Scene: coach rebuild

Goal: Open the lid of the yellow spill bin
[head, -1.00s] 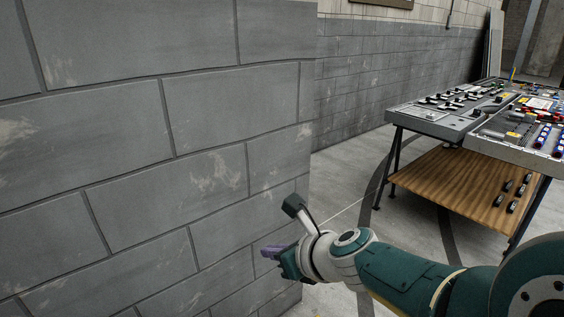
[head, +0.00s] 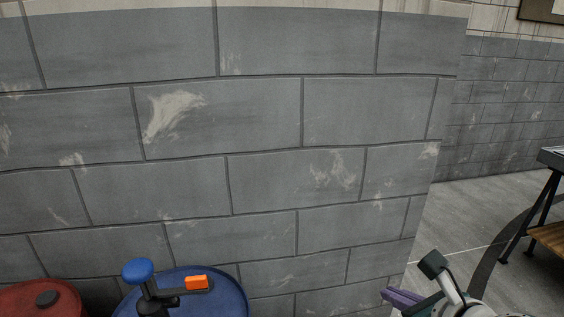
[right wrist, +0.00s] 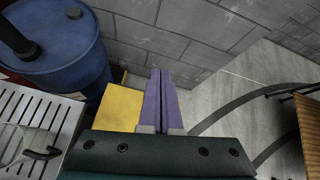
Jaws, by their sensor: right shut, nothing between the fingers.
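A yellow box-like thing (right wrist: 118,108), which may be the spill bin, shows in the right wrist view just left of my fingers. Only part of its flat yellow surface is visible, and I cannot make out a lid edge or handle. It does not show in the head view. My right gripper (head: 386,294) is at the bottom right of the head view, in front of the block wall. Its purple fingers also show in the right wrist view (right wrist: 160,80), shut together and empty. I cannot tell whether they touch the yellow thing. My left gripper is out of view.
A blue drum (head: 225,297) with a pump-like top and a red drum (head: 25,302) stand against the grey block wall (head: 260,120). A grey slatted surface (right wrist: 62,112) lies left of the yellow thing. A table (head: 545,235) is far right, with open floor between.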

